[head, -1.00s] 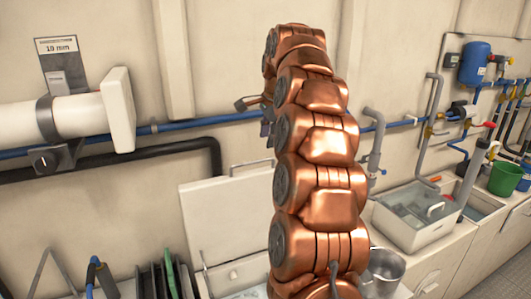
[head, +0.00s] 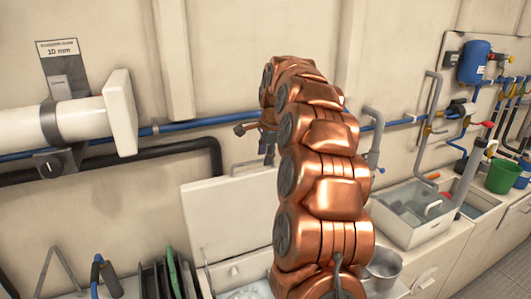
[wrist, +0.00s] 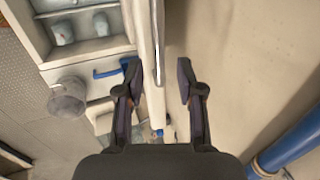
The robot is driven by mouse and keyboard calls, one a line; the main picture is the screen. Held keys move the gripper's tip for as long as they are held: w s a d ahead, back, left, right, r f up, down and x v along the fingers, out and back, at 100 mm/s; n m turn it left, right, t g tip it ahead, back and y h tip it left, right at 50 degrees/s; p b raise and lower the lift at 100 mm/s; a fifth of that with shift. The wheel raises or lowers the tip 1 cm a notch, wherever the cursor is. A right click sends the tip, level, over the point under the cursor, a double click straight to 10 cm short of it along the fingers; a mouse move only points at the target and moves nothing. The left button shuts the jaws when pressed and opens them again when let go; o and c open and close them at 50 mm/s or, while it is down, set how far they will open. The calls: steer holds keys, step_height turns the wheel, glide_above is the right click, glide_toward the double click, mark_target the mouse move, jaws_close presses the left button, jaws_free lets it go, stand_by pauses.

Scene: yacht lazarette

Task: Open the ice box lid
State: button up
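The ice box lid (head: 232,214) is a pale flat panel standing upright near the wall in the head view. The ice box opening (head: 250,291) shows below it, partly hidden by my arm. In the wrist view the panel that appears to be the lid (wrist: 144,45) is seen nearly edge-on, running up between my fingers. My gripper (wrist: 158,68) is open, with one finger on each side of that panel's line; I cannot tell whether either finger touches it. In the head view my gripper (head: 265,138) is half hidden behind my arm, above the lid.
A metal bucket (head: 383,268) stands right of the ice box, before a sink with a white tub (head: 415,215). Blue and black pipes (head: 190,148) run along the wall behind. Plates in a rack (head: 165,275) stand left. The wall (wrist: 235,80) is close on the wrist view's right.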

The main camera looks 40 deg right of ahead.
steer(key=shift+f, duration=0.15)
jaws_close()
stand_by(0.7)
